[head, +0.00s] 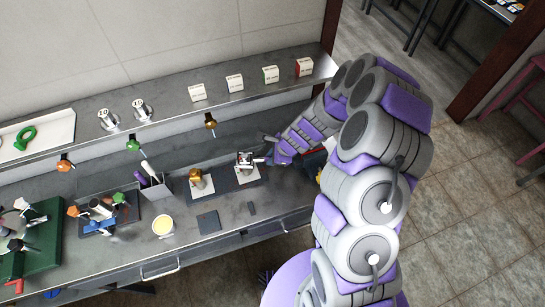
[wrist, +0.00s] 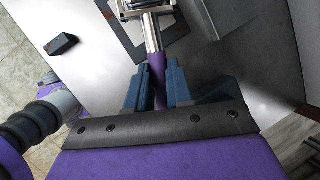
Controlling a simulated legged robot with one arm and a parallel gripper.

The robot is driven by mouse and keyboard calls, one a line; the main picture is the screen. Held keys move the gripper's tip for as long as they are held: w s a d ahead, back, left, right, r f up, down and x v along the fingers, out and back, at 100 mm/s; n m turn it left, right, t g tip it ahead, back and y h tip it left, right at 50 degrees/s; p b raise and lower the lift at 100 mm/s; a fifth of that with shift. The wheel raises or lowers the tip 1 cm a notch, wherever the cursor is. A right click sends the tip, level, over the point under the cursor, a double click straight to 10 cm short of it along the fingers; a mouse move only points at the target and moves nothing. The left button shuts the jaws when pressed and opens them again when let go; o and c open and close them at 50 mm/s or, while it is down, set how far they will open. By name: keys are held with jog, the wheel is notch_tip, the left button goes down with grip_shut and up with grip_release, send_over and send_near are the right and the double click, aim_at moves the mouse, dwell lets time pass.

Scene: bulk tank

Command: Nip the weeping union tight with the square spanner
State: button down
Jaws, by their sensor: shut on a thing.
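My gripper (head: 271,152) is shut on the purple handle of the square spanner (wrist: 157,72). The handle sits between the two dark blue fingers in the wrist view (wrist: 162,88), and its bright metal shank runs up and away. The spanner's squarish silver head (head: 244,158) is over a fitting on a pale plate (head: 247,178) at the right of the bench. Whether the head is seated around that fitting or just above it, I cannot tell. A brass fitting (head: 196,177) stands on another plate to the left. No drip is visible, so I cannot tell which union weeps.
A shelf (head: 170,118) above the bench bears small boxes and two metal weights, with coloured taps below. A caddy (head: 157,188), yellow-topped cup (head: 163,226), dark pad (head: 208,222) and small dark block (head: 251,208) lie left and in front. A tool tray (head: 128,222) is farther left.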

jog(key=shift+r+p, duration=2.55)
jog(key=shift+r, duration=0.85)
jog(key=shift+w+f, duration=0.1)
